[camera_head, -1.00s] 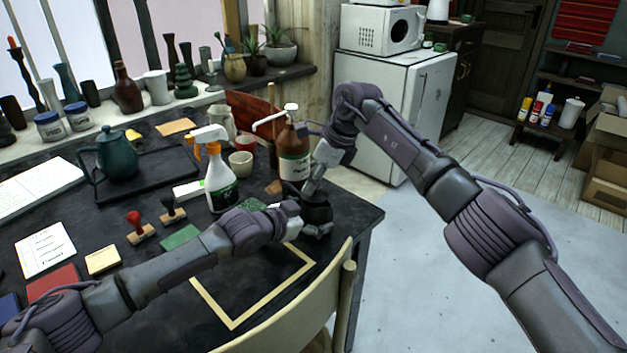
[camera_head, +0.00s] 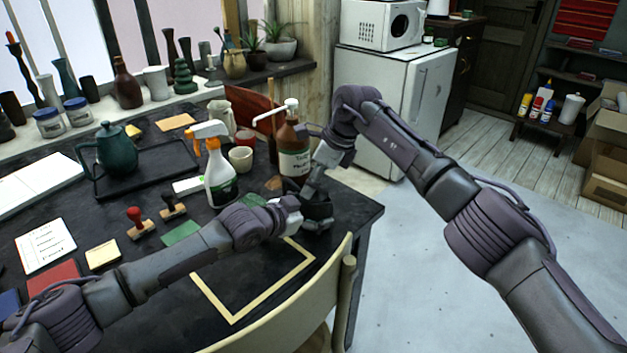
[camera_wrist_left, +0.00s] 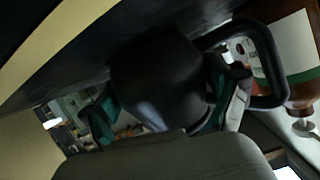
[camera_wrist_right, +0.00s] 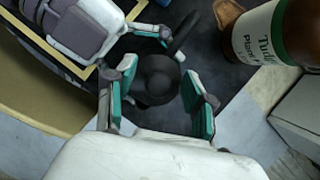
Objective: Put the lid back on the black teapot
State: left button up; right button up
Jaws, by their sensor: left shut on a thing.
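The black teapot (camera_head: 321,213) is at the right end of the dark table, largely hidden by my grippers. My left gripper (camera_head: 301,214) is shut on its body. In the left wrist view the dark body (camera_wrist_left: 160,85) is between the teal fingers, with the black handle (camera_wrist_left: 270,70) to the right. My right gripper (camera_head: 318,193) is above the pot. In the right wrist view its teal fingers (camera_wrist_right: 157,103) stand open on either side of the round black lid (camera_wrist_right: 158,70) with its knob. The lid appears over the pot; I cannot tell whether it is fully seated.
A brown pump bottle (camera_head: 293,150) stands close behind the pot. A spray bottle (camera_head: 220,175) and a cup (camera_head: 241,160) are to its left. A chair (camera_head: 290,305) is in front of the table edge. A green teapot (camera_head: 117,152) stands on a black tray (camera_head: 165,172) further left.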

jog(key=v, duration=1.2)
pick_arm(q)
jog(key=o, duration=1.4)
jog(key=shift+o, duration=0.2)
jog(key=shift+a, duration=0.1)
jog(key=v, duration=1.2)
pick_arm(e)
jog(key=shift+r, duration=0.1)
